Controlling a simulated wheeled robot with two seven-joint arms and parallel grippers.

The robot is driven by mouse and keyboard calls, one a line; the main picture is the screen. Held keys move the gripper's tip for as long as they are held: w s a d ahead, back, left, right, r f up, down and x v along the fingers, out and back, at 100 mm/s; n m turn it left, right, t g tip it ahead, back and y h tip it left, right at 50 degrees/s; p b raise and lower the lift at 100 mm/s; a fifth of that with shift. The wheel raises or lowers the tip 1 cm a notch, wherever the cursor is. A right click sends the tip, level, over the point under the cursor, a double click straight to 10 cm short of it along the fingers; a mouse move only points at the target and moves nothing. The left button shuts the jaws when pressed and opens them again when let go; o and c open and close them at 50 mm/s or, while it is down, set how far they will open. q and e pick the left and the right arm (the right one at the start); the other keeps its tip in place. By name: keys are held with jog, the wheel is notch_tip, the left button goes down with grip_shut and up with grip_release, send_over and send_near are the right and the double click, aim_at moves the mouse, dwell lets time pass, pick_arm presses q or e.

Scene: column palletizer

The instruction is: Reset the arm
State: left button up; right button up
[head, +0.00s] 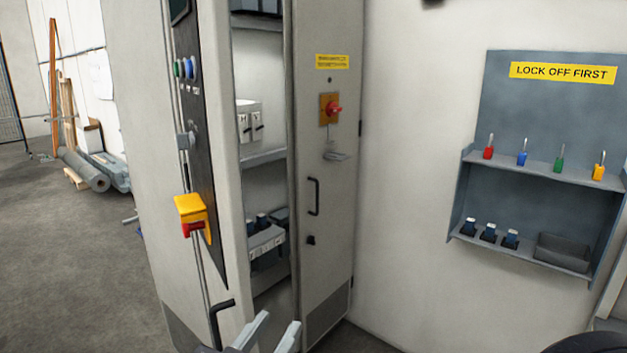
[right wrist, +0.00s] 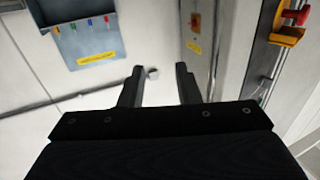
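My right gripper (head: 281,318) shows at the bottom of the head view, in front of the open control cabinet. Only its two pale fingers are visible there. In the right wrist view its two dark fingers (right wrist: 160,72) are spread apart with nothing held between them. The gripper appears clear of the cabinet and the wall. My left gripper is not in the head view.
A lock-off board (head: 545,110) with colored padlocks hangs at right. Open floor (head: 60,270) lies at left.

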jog(key=w+d+r+n+y+p, duration=0.45)
jog(key=w+d+r+y, duration=0.35)
jog(key=w+d+y, duration=0.4)
jog(key=s+d+f+m+g+h+p, duration=0.1)
jog(key=s+d+f+g+p, duration=0.1)
jog(key=s+d+f+g, duration=0.3)
jog(key=s+d+f+m+g+p, duration=0.1)
jog(key=s+d+f+g, duration=0.5)
jog(key=s+f, duration=0.7)
jog(key=s+d+p, duration=0.1)
jog(key=s+d, duration=0.1)
jog(key=s, duration=0.1)
jog(key=shift+d+f+h, duration=0.15)
jog(key=shift+f+h, duration=0.2)
jog(key=shift+h, duration=0.05)
